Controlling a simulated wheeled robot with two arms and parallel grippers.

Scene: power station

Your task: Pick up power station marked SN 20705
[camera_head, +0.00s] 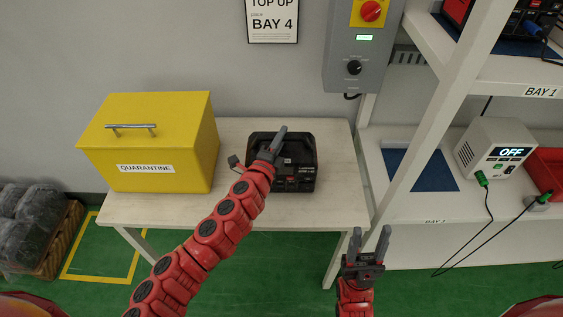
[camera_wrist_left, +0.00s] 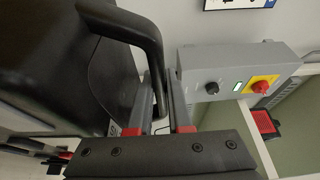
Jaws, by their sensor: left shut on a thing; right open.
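A black power station (camera_head: 303,172) sits on the white table (camera_head: 335,205), with small ports and a label on its front. The label is too small to read, so I cannot tell its serial number. My left gripper (camera_head: 277,142) is shut on its handle. In the left wrist view, the power station (camera_wrist_left: 50,75) fills the left side, and its black handle (camera_wrist_left: 140,28) runs down between the fingers of my left gripper (camera_wrist_left: 165,95). My right gripper (camera_head: 371,240) is open and empty, in front of the table's right end.
A yellow QUARANTINE box (camera_head: 150,140) stands on the table's left. A grey control box (camera_head: 362,45) hangs on the wall. The white shelf (camera_head: 420,120) at right holds a grey unit (camera_head: 495,155) reading OFF, with cables, a red bin (camera_head: 546,170) and a blue mat (camera_head: 420,170).

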